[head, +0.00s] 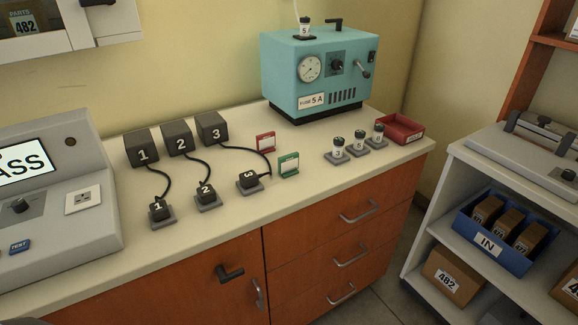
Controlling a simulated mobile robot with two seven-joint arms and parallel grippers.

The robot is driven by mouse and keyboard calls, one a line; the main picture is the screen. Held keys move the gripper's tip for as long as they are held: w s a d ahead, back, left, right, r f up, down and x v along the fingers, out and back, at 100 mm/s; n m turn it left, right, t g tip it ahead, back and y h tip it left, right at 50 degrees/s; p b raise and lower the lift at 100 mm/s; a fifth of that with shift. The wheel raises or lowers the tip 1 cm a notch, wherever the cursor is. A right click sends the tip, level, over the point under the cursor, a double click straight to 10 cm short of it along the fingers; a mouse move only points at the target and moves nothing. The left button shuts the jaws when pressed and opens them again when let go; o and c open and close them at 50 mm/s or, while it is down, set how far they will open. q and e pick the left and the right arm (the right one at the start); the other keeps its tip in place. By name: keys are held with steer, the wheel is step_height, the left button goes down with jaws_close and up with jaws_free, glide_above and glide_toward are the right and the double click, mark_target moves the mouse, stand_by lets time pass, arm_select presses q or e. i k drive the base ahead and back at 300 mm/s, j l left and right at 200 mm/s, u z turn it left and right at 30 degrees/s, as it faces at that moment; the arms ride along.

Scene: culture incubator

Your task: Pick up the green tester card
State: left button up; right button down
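The green tester card (289,164) stands upright on the cream counter (305,185), near its front edge and right of the plug marked with a digit like 3. A red card (266,142) of similar shape stands just behind it and to the left. Nothing touches the green card as far as I can see. Neither of my grippers shows in the head view.
Numbered black blocks (177,139) with cables and plugs (206,195) stand left of the cards. Small jars (338,148) and a red tray (400,129) are to the right. A teal machine (320,75) stands behind. A grey tester (50,200) fills the left end.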

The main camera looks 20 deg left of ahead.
mark_target(288, 165)
steer(key=i+l+u, duration=0.1)
steer(key=u, duration=0.25)
steer(key=l+u, duration=0.15)
steer(key=u, duration=0.2)
steer(key=i+l+u, duration=0.2)
steer(key=l, duration=0.15)
steer(key=l+u, duration=0.15)
steer(key=l, duration=0.25)
steer(key=i+l, duration=0.1)
steer(key=l, duration=0.3)
steer(key=i+l+u, duration=0.1)
steer(key=l, duration=0.25)
